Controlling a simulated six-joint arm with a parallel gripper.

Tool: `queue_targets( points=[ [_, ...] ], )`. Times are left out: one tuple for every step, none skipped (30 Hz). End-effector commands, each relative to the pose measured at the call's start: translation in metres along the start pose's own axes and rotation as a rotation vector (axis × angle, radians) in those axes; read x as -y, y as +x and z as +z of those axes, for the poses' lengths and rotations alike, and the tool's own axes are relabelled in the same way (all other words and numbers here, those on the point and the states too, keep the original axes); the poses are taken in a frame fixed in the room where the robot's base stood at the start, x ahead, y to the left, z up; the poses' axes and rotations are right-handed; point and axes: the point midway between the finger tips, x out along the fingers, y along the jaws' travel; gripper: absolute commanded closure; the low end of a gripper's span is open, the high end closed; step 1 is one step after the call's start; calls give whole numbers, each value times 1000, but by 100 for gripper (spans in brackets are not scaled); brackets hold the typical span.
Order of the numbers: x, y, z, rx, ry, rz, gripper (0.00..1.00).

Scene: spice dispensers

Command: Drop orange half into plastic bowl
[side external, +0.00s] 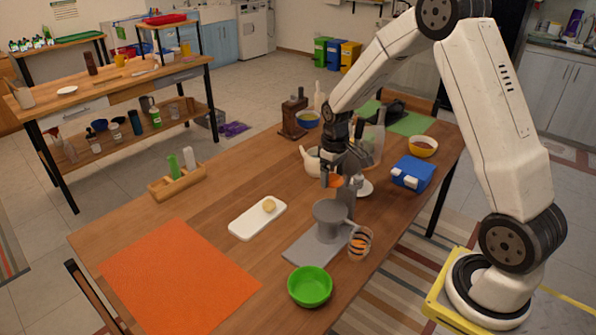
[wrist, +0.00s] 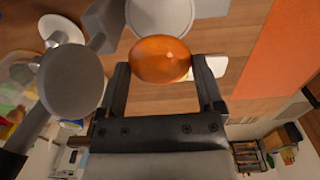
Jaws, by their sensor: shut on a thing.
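My gripper (side external: 336,181) is shut on an orange half (wrist: 160,58), holding it between its two fingers above the table. The orange half also shows as a small orange patch in the side view, up and behind the grey juicer (side external: 330,212). A bright green bowl (side external: 310,287), which looks like plastic, stands at the near edge of the table, empty and apart from the gripper. The green bowl is not clearly seen in the wrist view.
A striped glass (side external: 360,243) stands beside the juicer. A white board (side external: 257,218) with a pale yellow piece (side external: 269,205) lies to the left. A blue box (side external: 412,172), a brown-filled yellow bowl (side external: 423,146) and a bottle stand farther back. An orange mat (side external: 180,275) covers the left.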

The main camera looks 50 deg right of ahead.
Motion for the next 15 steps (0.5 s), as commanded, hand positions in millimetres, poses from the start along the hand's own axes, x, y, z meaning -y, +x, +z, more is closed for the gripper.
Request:
queue_targets(
  points=[
    [0, 0, 0, 0, 0, 0, 48],
    [0, 0, 0, 0, 0, 0, 48],
    [0, 0, 0, 0, 0, 0, 48],
    [0, 0, 0, 0, 0, 0, 48],
    [0, 0, 0, 0, 0, 0, 48],
    [0, 0, 0, 0, 0, 0, 48],
    [0, 0, 0, 0, 0, 0, 48],
    [0, 0, 0, 0, 0, 0, 48],
    [0, 0, 0, 0, 0, 0, 48],
    [0, 0, 0, 0, 0, 0, 48],
    [0, 0, 0, 0, 0, 0, 48],
    [0, 0, 0, 0, 0, 0, 48],
    [1, 0, 0, 0, 0, 0, 48],
    [2, 1, 0, 0, 0, 0, 48],
    [4, 1, 0, 0, -1, 0, 48]
  ],
)
